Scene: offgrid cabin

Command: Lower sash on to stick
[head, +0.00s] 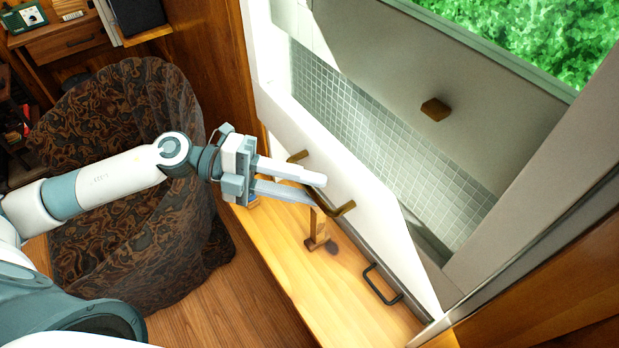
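The window sash is a pale panel with a slanting lower rail (375,185), seen from above. A brass-brown lift (343,209) on it shows at two ends, and its middle is hidden by my fingers. A short wooden stick (318,227) stands upright on the wooden sill (345,290), its top close below the lift. I cannot tell whether it touches the sash. My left gripper (318,189) is at the lift, its two fingers apart with a gap between them. Whether they touch the lift is not clear. My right gripper is not in view.
A black handle (382,284) lies along the sill's window edge. A wooden block (435,110) is on the upper pale panel. A patterned armchair (120,240) stands left of the sill, under my arm. A wooden desk (65,42) is at upper left.

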